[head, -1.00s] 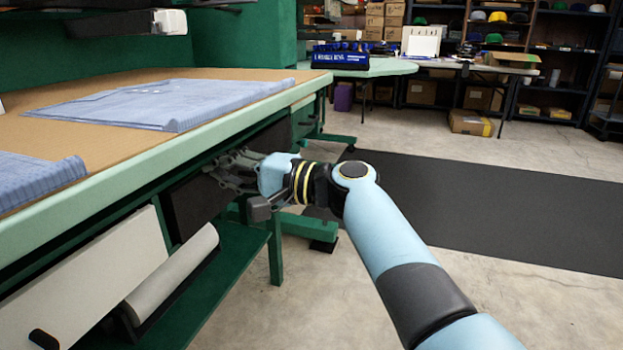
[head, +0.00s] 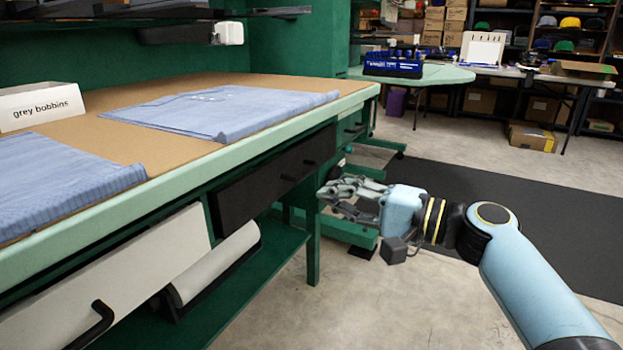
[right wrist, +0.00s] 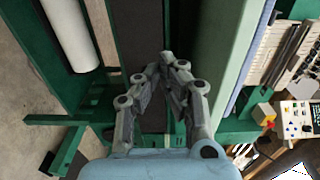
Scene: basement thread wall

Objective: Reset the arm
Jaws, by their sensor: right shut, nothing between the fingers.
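My right arm comes in from the right in the head view. Its right gripper (head: 340,190) is in the air in front of the bench, to the right of the dark drawer (head: 262,172) and apart from it. In the right wrist view the fingers of this gripper (right wrist: 167,66) meet at their tips, with nothing between them. The dark drawer front is shut or nearly so; I cannot tell which. My left gripper is not in the head view.
A white drawer (head: 110,275) and a pale roll (head: 215,262) are below. The floor (head: 330,315) in front is clear.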

